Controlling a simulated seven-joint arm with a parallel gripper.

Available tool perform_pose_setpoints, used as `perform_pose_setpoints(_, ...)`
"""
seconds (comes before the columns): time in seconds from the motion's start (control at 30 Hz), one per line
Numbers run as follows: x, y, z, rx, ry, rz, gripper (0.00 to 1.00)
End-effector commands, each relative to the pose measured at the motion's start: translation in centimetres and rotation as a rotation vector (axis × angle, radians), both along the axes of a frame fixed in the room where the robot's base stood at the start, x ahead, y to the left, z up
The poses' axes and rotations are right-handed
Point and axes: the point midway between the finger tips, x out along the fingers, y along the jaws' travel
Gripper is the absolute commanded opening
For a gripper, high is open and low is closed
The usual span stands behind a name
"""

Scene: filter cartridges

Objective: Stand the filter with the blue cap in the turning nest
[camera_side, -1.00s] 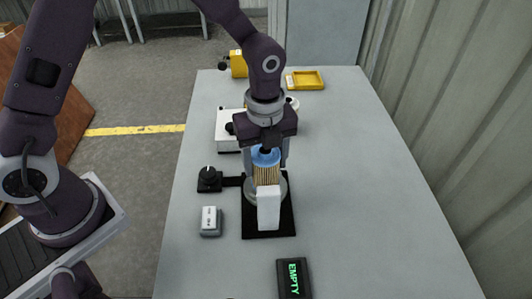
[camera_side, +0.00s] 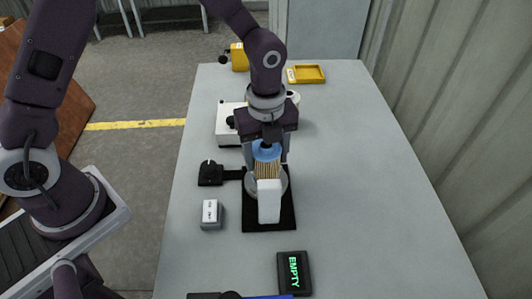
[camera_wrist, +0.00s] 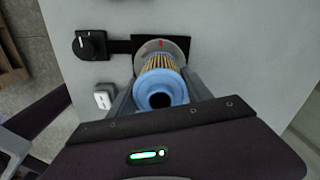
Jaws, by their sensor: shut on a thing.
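The filter (camera_side: 267,169) has a blue cap and a tan pleated body; it stands upright between the fingers of my gripper (camera_side: 267,157). My gripper is shut on it near the cap. In the wrist view the blue cap (camera_wrist: 162,92) faces the camera. The turning nest (camera_side: 281,184) is a grey round disc on a black plate; in the wrist view the disc (camera_wrist: 178,48) shows a red mark beyond the filter. The filter is over the nest. A white block hides its lower end in the side view, so I cannot tell whether it touches the nest.
The white block (camera_side: 269,202) stands at the front of the black plate. A black knob unit (camera_side: 210,174) and a small grey-white box (camera_side: 211,213) are at left. A display reading EMPTY (camera_side: 293,273) lies in front. A yellow tray (camera_side: 306,74) is far back. The table's right side is clear.

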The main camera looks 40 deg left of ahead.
Motion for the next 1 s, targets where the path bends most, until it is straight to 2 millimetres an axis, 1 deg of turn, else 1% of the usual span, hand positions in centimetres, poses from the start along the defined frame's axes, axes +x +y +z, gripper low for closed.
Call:
perform_pose_setpoints(0.9,-0.01,0.03,-0.65,0.0,0.0,0.0,0.15)
perform_pose_setpoints(0.93,-0.01,0.03,-0.65,0.0,0.0,0.0,0.6)
perform_pose_setpoints(1.0,-0.01,0.03,-0.65,0.0,0.0,0.0,0.73)
